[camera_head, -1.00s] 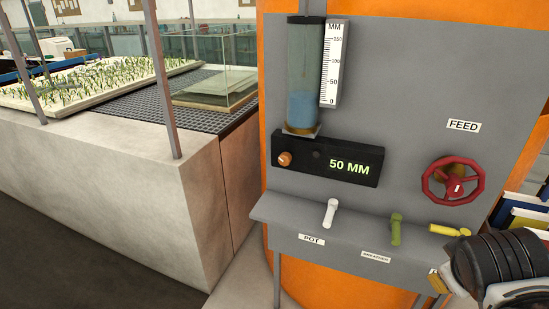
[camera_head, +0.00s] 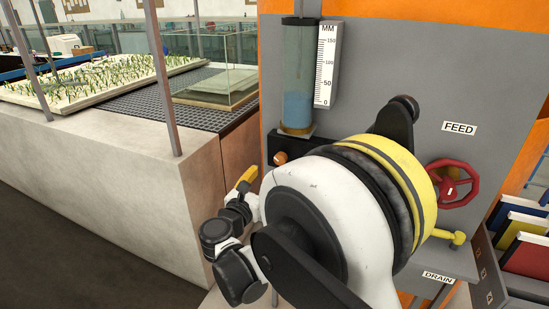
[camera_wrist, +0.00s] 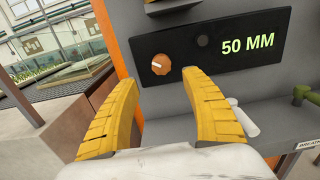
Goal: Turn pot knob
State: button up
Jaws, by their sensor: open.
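An orange round knob (camera_wrist: 161,64) with a white mark sits on the left of a black box (camera_wrist: 265,68) reading 50 MM. In the head view the knob (camera_head: 281,158) shows just above my arm. My gripper (camera_wrist: 160,78) is open and empty. Its two yellow fingers point toward the box, one on each side of the knob in the wrist view; contact is not seen. A white lever (camera_wrist: 243,117) sticks out beyond the right finger. My arm hides this lever, its POT label and the box's reading in the head view.
A clear tube (camera_head: 297,75) with blue liquid and a scale (camera_head: 325,65) stand above the box. A green lever (camera_wrist: 301,95), a yellow lever (camera_head: 446,236) and a red FEED wheel (camera_head: 454,185) are to the right. A concrete flume (camera_head: 110,185) stands left.

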aim_at(281, 158)
jog(key=b+x, duration=0.2)
jog(key=x, duration=0.8)
jog(key=shift+d, duration=0.15)
jog(key=c, duration=1.2)
jog(key=shift+m, duration=0.4)
